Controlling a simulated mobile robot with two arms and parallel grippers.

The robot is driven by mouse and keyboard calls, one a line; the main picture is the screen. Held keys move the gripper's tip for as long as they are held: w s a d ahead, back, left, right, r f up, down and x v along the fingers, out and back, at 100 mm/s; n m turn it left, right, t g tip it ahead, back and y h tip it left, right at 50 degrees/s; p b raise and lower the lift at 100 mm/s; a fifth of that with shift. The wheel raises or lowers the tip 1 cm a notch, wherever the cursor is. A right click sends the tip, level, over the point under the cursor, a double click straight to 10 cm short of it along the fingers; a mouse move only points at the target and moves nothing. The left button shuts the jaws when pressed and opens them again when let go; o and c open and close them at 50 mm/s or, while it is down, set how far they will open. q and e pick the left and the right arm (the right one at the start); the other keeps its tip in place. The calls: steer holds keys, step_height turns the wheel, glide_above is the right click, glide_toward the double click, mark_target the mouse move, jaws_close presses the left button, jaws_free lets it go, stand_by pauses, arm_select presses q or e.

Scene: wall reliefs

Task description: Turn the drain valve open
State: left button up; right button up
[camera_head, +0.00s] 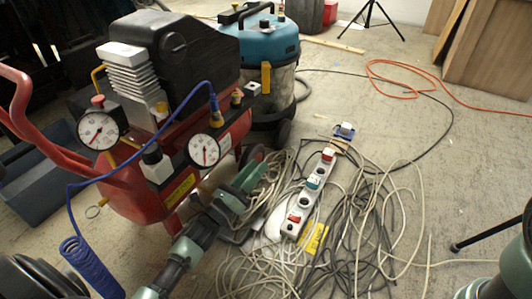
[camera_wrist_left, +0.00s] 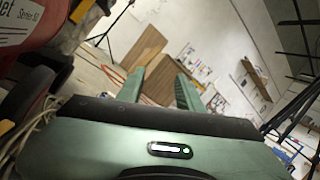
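The red air compressor (camera_head: 135,190) stands at the left in the head view, with two pressure gauges and a coiled blue hose. Part of its red tank with a white label (camera_wrist_left: 22,20) shows at the upper left of the left wrist view. I cannot make out the drain valve in either view; the tank's underside is largely hidden. My left gripper (camera_head: 252,180) is low beside the tank's right end, above the cables. In the left wrist view its two green fingers (camera_wrist_left: 160,84) are apart with nothing between them. My right gripper is not in view.
A blue-topped shop vacuum (camera_head: 268,48) stands behind the compressor. A power strip (camera_head: 308,197) and tangled cables (camera_head: 370,225) cover the floor right of my left gripper. Open concrete floor is at the right.

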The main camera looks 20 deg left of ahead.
arm_select(q)
steer(key=s+d+r+n+h+p, duration=0.1)
steer(key=d+r, duration=0.1)
steer(key=r, duration=0.2)
steer(key=s+d+r+n+t+h+p, duration=0.1)
steer(key=d+r+n, duration=0.1)
steer(key=r, duration=0.2)
steer(key=shift+s+d+r+h, duration=0.25)
steer(key=shift+s+r+h, duration=0.05)
steer(key=shift+r, duration=0.05)
